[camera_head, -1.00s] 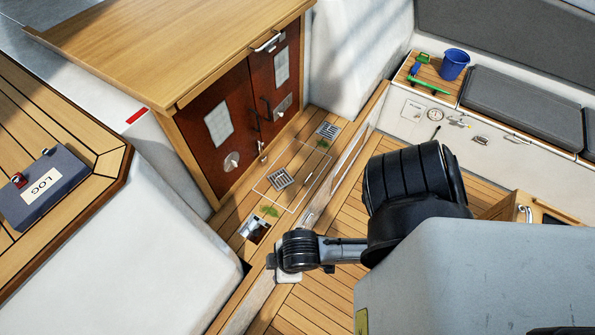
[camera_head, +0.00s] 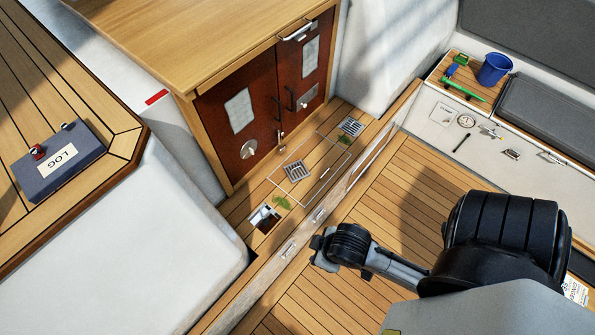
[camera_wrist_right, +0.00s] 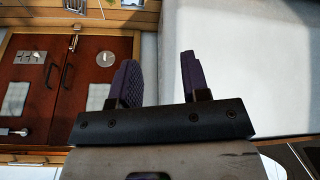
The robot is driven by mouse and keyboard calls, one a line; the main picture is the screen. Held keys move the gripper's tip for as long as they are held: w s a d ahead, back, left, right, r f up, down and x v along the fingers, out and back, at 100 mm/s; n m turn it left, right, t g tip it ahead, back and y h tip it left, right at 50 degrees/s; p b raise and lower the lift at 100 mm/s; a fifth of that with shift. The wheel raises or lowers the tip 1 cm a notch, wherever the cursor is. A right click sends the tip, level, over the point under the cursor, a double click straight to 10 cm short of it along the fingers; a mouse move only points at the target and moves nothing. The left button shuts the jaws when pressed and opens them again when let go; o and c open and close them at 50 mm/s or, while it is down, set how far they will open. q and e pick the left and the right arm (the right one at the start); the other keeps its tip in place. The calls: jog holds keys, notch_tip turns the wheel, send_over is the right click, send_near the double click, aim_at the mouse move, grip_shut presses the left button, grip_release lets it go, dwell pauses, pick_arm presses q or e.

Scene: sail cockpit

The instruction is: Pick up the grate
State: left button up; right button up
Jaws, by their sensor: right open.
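Two small square metal grates are set in the narrow teak floor before the brown doors: a near grate (camera_head: 297,171) inside a thin outlined rectangle, and a far grate (camera_head: 350,126). Nearer me is a square opening (camera_head: 264,217) with shiny metal in it. Green weed (camera_head: 282,202) lies between the opening and the near grate. My right gripper (camera_head: 320,248) is right of the opening, past the raised sill, apart from both grates. In the right wrist view, its two dark fingers (camera_wrist_right: 158,78) are spread with nothing between them. My left gripper is not in view.
The raised sill (camera_head: 318,215) runs between the grate strip and the wider teak floor (camera_head: 400,190). Cabinet doors (camera_head: 245,115) stand behind the grates. A white bench block (camera_head: 165,240) bounds the left. A blue bucket (camera_head: 494,68) and green tools (camera_head: 463,89) sit far right.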

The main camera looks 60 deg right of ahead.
jog(key=shift+d, duration=0.1)
jog(key=shift+c, duration=0.3)
jog(key=shift+s, duration=0.1)
jog(key=c, duration=0.4)
jog(key=shift+o, duration=0.2)
